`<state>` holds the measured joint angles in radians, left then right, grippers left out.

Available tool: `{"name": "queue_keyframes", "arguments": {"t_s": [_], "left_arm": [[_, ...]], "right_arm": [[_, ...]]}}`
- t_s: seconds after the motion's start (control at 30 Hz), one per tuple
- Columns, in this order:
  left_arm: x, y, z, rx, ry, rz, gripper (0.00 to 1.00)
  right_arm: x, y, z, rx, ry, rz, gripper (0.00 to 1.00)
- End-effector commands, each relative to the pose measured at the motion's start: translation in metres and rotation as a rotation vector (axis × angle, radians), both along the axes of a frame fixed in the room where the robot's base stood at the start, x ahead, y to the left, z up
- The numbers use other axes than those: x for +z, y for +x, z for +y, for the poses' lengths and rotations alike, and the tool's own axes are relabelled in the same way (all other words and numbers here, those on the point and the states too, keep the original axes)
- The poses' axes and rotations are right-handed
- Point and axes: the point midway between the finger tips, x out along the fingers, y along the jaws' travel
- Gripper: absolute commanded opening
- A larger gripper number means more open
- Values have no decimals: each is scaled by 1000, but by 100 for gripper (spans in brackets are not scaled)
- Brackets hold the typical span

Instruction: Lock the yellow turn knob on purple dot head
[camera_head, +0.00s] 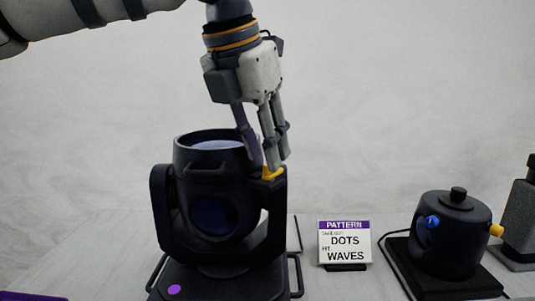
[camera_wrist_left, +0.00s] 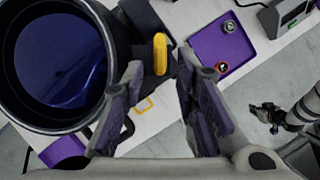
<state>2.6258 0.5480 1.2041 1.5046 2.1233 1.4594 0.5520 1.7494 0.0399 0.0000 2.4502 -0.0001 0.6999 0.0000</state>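The purple dot head is a black moving-head light (camera_head: 220,205) in a yoke, with a purple dot (camera_head: 174,290) on its base. Its yellow turn knob (camera_head: 272,173) sits on top of the right yoke arm; in the left wrist view the knob (camera_wrist_left: 160,54) is an upright yellow bar just beyond the fingertips. My left gripper (camera_head: 266,160) points down at the knob, fingers apart. In the left wrist view its fingers (camera_wrist_left: 158,75) are spread with nothing between them; contact with the knob cannot be told. My right gripper (camera_wrist_left: 268,116) appears small at right, its opening unclear.
A sign reading PATTERN, DOTS, WAVES (camera_head: 345,243) stands right of the head. Beyond it is a black round device (camera_head: 453,230) with blue and yellow knobs. A purple tray (camera_wrist_left: 222,45) holds two small round parts. A light handle stands close to the knob.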

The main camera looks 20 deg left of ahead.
Motion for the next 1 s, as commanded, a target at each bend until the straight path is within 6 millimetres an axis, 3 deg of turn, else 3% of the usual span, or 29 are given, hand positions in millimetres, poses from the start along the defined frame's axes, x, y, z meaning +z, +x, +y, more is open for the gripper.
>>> {"name": "queue_keyframes", "arguments": {"t_s": [0.17, 0.43, 0.57, 1.0], "left_arm": [[-17, 7, -3, -1, -1, -3, 28], [-19, 8, -3, 0, 0, -3, 28], [-19, 8, -3, 0, 0, -3, 0], [-19, 8, -3, 43, 1, -3, 0]], "right_arm": [[1, 1, 0, 0, 0, -4, 0], [1, 1, 0, 0, 0, -4, 0], [1, 1, 0, 0, 0, -4, 0], [1, 1, 0, 0, 0, -4, 0]]}}
